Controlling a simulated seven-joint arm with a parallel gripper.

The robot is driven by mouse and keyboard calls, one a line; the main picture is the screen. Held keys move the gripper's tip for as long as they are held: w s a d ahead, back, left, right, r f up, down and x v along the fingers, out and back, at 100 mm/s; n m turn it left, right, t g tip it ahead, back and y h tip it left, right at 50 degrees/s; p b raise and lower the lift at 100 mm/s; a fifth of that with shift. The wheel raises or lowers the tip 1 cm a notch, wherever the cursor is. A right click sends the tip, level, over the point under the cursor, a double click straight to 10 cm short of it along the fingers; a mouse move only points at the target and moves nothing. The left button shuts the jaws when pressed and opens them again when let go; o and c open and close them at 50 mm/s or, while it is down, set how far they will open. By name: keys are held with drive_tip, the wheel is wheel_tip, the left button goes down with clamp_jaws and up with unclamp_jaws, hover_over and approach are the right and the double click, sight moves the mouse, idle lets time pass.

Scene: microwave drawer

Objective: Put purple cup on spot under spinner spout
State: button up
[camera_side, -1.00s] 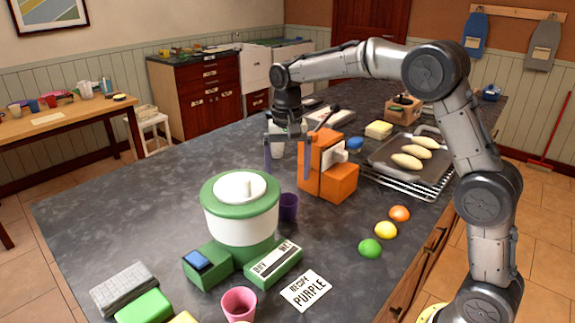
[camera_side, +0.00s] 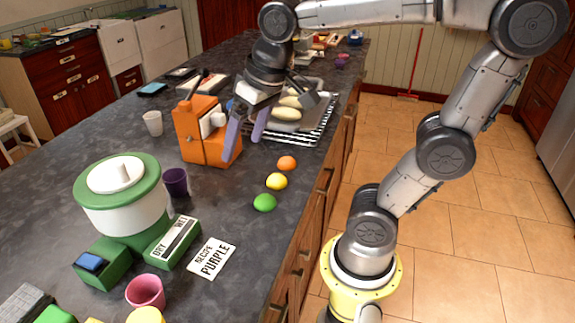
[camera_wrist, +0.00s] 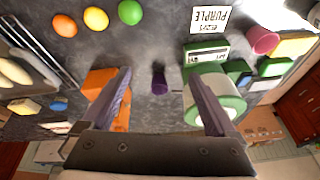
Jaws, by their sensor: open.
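The purple cup (camera_side: 176,182) stands upright on the dark counter, close to the right side of the green and white spinner (camera_side: 122,200). In the wrist view the cup (camera_wrist: 159,82) shows between my fingers, beside the spinner (camera_wrist: 212,98). The spinner's spout and the spot under it cannot be made out. My gripper (camera_side: 246,148) is open and empty, raised above the counter near the orange machine, apart from the cup. It also shows in the wrist view (camera_wrist: 158,76), with its fingers wide apart.
The orange machine (camera_side: 195,148) stands behind the cup. Green, yellow and orange fruits (camera_side: 277,181) lie to the right. A pink cup (camera_side: 146,292), a DRY/WET box (camera_side: 174,244) and a PURPLE recipe card (camera_side: 212,259) are in front. Counter between cup and fruits is clear.

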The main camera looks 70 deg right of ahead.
drive_tip(key=s+f+n+t, duration=0.1)
drive_tip(key=s+f, duration=0.3)
drive_tip(key=s, duration=0.4)
drive_tip(key=shift+s+a+n+t, duration=0.2)
drive_tip(key=shift+a+n+t, duration=0.1)
drive_tip(key=shift+n, duration=0.6)
